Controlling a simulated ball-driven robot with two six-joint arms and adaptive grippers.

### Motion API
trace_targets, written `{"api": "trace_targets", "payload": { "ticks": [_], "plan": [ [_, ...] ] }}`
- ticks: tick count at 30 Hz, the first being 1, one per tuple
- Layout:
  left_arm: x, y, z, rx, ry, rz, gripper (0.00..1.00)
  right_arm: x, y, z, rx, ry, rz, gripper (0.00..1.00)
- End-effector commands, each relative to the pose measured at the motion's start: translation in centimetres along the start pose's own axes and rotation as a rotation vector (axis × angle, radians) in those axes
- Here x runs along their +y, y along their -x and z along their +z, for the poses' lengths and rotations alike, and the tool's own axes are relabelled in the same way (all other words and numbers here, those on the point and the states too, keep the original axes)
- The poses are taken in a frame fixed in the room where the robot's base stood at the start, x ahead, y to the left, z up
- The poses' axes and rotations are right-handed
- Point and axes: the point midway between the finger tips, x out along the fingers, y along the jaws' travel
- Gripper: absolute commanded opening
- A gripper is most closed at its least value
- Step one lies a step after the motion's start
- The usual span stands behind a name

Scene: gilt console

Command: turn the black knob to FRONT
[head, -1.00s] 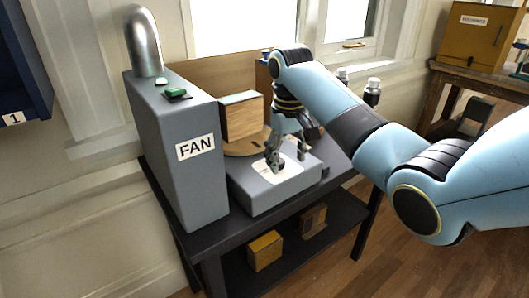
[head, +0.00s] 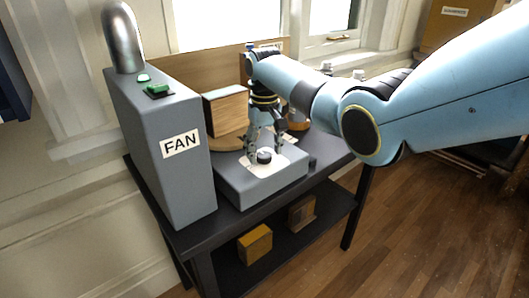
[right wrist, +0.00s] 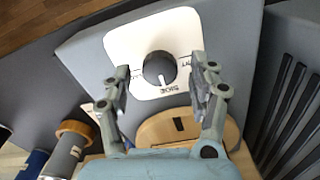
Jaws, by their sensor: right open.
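The black knob (head: 264,156) sits on a white label plate (right wrist: 183,28) on top of a low grey box (head: 262,186). In the right wrist view the round knob (right wrist: 156,66) has a white pointer mark aimed down the picture, at a printed word that looks like SIDE. Another word, ending in NT, is partly hidden behind the right finger. My right gripper (right wrist: 160,80) is open, its fingers apart on either side of the knob in that view, with gaps showing. In the head view my right gripper (head: 264,147) points down at the knob. My left gripper is out of view.
A tall grey FAN box (head: 172,185) with a green button (head: 158,90) and a metal pipe stands left of the knob box. A wooden block (head: 226,115) stands behind. Two small wooden blocks lie on the lower shelf (head: 290,262).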

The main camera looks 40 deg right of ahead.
Motion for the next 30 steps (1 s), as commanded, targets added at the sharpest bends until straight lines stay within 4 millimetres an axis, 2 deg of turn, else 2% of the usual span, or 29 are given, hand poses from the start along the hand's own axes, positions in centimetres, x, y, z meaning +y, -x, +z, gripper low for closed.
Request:
{"api": "trace_targets", "payload": {
  "ticks": [4, 12, 24, 30],
  "plan": [
    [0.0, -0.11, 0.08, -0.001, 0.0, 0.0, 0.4, -0.01, -0.92, 0.01, 0.0, 0.0, 0.0, 0.6],
    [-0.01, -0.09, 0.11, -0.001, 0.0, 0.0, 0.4, 0.0, -1.0, 0.0, 0.001, 0.0, 0.0, 0.59],
    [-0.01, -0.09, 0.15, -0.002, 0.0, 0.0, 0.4, 0.01, -0.99, 0.0, 0.001, 0.0, 0.0, 0.07],
    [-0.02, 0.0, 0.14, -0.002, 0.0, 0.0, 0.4, 0.01, -0.96, 0.0, 0.001, 0.009, 0.0, 0.05]
  ]
}}
